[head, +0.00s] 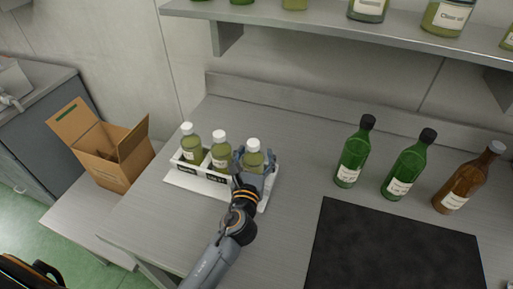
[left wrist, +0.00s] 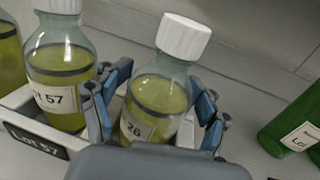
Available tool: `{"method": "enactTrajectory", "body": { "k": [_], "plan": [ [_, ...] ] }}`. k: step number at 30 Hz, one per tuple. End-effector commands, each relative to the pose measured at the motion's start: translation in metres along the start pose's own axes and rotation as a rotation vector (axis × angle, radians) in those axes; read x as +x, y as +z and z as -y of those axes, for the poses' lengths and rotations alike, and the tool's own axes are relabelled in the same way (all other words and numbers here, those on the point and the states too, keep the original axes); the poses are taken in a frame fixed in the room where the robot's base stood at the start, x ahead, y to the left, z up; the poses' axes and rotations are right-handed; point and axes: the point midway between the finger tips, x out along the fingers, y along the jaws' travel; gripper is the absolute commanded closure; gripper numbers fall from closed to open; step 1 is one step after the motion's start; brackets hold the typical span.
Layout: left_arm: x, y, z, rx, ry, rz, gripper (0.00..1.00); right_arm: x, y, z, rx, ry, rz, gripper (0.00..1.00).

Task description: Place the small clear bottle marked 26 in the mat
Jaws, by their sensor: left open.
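The small clear bottle marked 26 (head: 254,156) has a white cap and yellow-green liquid. It stands in the right end of a white rack (head: 176,179), and its "26" label shows in the left wrist view (left wrist: 160,95). My left gripper (head: 253,164) is open, with one finger on either side of this bottle. I cannot tell if the fingers touch it. The dark, flat mat (head: 396,250) lies bare on the counter at the front right. My right gripper is in neither view.
Two similar bottles, one marked Lot 57 (head: 221,153) and one at the left end (head: 191,146), share the rack. Two green bottles (head: 354,155) (head: 408,168) and a brown bottle (head: 468,180) stand behind the mat. A shelf (head: 300,25) with jars hangs above. Counter between rack and mat is clear.

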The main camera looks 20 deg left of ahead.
Motion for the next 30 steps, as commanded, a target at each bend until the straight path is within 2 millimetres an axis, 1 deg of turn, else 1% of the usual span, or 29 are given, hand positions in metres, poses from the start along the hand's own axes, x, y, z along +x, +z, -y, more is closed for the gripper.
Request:
{"method": "enactTrajectory", "body": {
  "k": [1,6,9,12,15,18,26,28,30],
  "plan": [
    [-0.013,-0.003,0.0,0.0,-0.001,-0.002,0.29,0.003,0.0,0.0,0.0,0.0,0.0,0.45],
    [-0.05,-0.004,0.0,-0.001,-0.001,-0.002,0.29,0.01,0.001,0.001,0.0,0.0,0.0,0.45],
    [-0.068,-0.002,0.0,-0.002,-0.001,-0.001,0.29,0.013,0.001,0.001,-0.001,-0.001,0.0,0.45],
    [-0.081,-0.002,0.0,0.0,0.0,-0.001,0.29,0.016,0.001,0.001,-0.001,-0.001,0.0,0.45],
    [-0.089,-0.001,0.0,-0.001,0.0,0.0,0.29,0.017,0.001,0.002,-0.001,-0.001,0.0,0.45],
    [-0.093,0.0,0.0,-0.001,0.0,0.0,0.29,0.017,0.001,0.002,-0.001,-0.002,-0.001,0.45],
    [-0.093,0.0,0.0,-0.001,0.0,0.0,0.29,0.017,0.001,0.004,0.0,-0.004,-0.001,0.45],
    [-0.093,0.002,-0.002,-0.021,0.007,-0.005,0.29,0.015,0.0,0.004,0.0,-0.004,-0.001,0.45],
    [-0.094,0.004,-0.01,-0.092,0.031,-0.024,0.29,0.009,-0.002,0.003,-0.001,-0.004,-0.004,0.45]
  ]
}}
